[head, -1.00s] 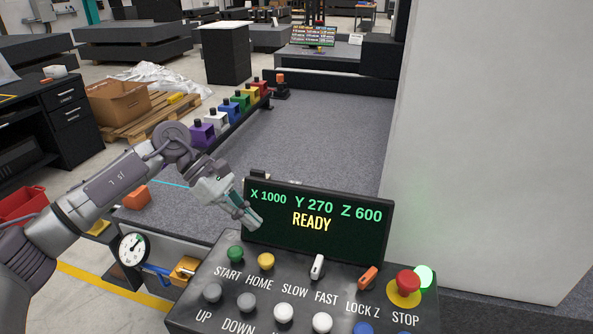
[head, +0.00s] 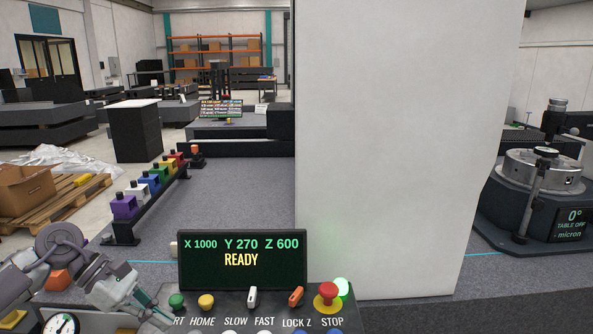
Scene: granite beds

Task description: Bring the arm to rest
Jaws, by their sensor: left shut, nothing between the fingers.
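My left arm comes in at the lower left. Its gripper (head: 160,315) is shut and empty, in front of the left end of the control panel (head: 215,296). It covers part of the START label, beside the green START button (head: 177,300). The panel's display (head: 242,259) reads X 1000, Y 270, Z 600 and READY. A green lamp (head: 341,287) is lit beside the red STOP button (head: 328,291). My right gripper is out of view.
A round dial gauge (head: 62,326) is at the lower left edge. A row of coloured blocks (head: 149,184) stands on the granite bed (head: 240,190). A big pale column (head: 395,150) blocks the middle right. A rotary table (head: 540,185) stands at the far right.

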